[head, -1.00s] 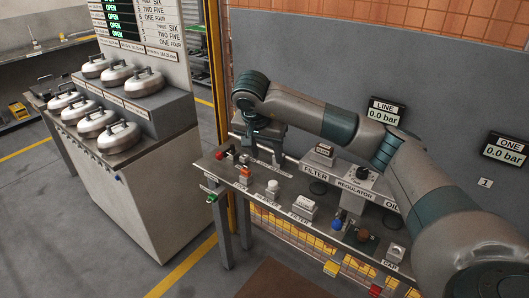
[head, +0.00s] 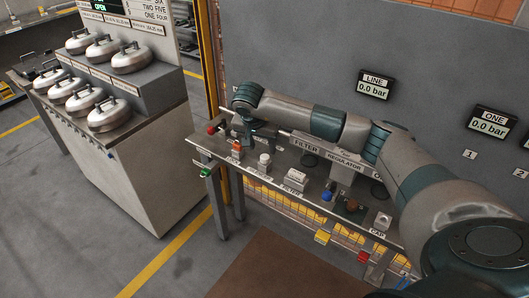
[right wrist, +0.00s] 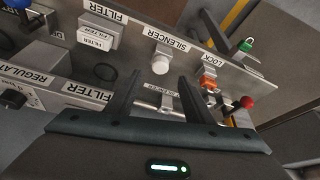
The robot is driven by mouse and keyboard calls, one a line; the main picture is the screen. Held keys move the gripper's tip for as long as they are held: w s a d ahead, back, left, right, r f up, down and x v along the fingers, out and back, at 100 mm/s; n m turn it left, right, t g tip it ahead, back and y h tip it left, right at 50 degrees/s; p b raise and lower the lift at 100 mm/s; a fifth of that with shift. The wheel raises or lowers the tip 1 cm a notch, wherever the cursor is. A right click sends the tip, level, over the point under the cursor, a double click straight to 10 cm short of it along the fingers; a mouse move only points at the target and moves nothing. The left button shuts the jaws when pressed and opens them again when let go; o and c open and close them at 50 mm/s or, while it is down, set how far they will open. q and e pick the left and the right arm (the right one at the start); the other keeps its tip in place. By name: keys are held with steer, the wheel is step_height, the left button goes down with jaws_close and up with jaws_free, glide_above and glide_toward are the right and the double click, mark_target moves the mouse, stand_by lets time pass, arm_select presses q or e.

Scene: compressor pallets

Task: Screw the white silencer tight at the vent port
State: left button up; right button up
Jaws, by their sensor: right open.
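The white silencer (head: 264,160) stands upright on the front strip of the bench, behind a label reading SILENCER. It shows in the right wrist view (right wrist: 161,64) as a white round cap, just beyond the fingertips. My right gripper (head: 262,138) is above the bench near the silencer, open and empty. In the right wrist view its two dark fingers (right wrist: 159,78) are spread wide, apart from the silencer. A metal fitting (right wrist: 167,103) by a second SILENCER label shows between the fingers; I cannot tell if it is the vent port. My left gripper is not in view.
An orange lock (head: 237,147) and a red knob (head: 212,129) are left of the silencer. A white filter block (head: 296,176) is to its right. A blue knob (head: 327,196) is farther right. Gauges reading 0.0 bar hang on the grey wall (head: 300,50).

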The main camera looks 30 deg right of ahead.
mark_target(265, 156)
steer(key=p+x, duration=0.1)
steer(key=x, duration=0.4)
steer(key=shift+w+d+f, duration=0.15)
steer(key=shift+d+f, duration=0.05)
steer(key=shift+f, duration=0.65)
steer(key=shift+d, duration=0.1)
steer(key=c, duration=1.1)
steer(key=shift+d+n+t, duration=0.1)
steer(key=shift+n+t, duration=0.2)
steer(key=shift+n, duration=0.6)
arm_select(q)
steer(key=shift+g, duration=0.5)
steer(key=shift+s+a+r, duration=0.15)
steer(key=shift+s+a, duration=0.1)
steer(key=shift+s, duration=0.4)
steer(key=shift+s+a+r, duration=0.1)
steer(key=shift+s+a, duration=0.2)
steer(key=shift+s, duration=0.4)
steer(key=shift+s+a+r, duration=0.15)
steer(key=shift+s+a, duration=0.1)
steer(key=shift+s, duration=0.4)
arm_select(e)
steer(key=shift+n+y, duration=0.5)
steer(key=shift+n, duration=0.5)
steer(key=shift+r, duration=0.1)
arm_select(q)
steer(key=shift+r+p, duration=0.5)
steer(key=shift+p, duration=0.2)
arm_select(e)
steer(key=shift+r, duration=1.35)
